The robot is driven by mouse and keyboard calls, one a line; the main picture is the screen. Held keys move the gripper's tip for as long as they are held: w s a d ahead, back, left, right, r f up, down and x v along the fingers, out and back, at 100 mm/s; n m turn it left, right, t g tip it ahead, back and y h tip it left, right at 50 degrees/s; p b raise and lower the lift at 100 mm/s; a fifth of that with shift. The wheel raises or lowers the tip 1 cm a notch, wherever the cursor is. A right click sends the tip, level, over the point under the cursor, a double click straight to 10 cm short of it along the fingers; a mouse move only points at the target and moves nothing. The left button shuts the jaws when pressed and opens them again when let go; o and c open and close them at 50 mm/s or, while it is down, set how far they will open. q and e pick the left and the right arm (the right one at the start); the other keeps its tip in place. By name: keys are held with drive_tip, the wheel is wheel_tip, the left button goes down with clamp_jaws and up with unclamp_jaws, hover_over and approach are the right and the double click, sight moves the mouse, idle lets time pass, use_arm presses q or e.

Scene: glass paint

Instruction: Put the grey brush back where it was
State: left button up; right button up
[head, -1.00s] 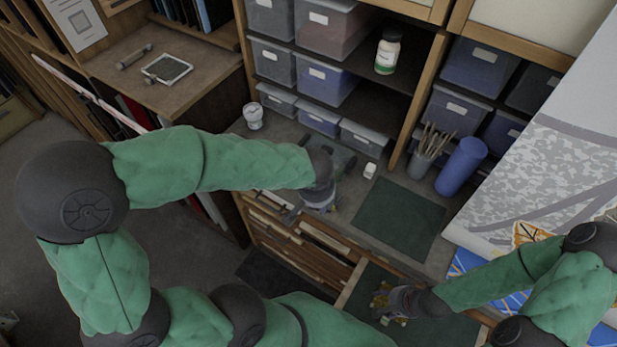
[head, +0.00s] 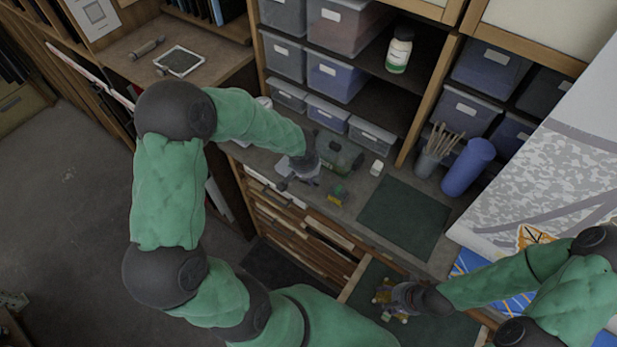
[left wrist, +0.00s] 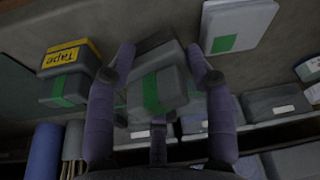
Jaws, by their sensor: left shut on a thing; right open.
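I cannot make out the grey brush for sure. My left gripper (head: 300,180) is at the back of the worktop, below the shelf boxes. In the left wrist view its fingers (left wrist: 165,75) are shut on a dark grey block with a green band (left wrist: 158,92); I cannot tell if this is the brush. A grey thing with a yellow Tape label (left wrist: 72,58) lies beside the fingers and also shows in the head view (head: 338,193). My right gripper (head: 400,298) is open over the pulled-out drawer, by small yellow and red parts.
A pot of brushes (head: 432,155) and a blue roll (head: 467,167) stand at the worktop's right. A dark green mat (head: 403,216) lies bare in front. A small white box (head: 376,168) stands near the shelf. A white jar (head: 398,50) stands on the shelf.

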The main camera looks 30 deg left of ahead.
use_arm(q)
drive_tip(key=shift+f, duration=1.55)
drive_tip(key=o, duration=1.3)
drive_tip(key=shift+r, duration=0.1)
drive_tip(key=p+v, duration=0.1)
drive_tip(key=v, duration=1.1)
drive_tip(key=shift+p, duration=0.35)
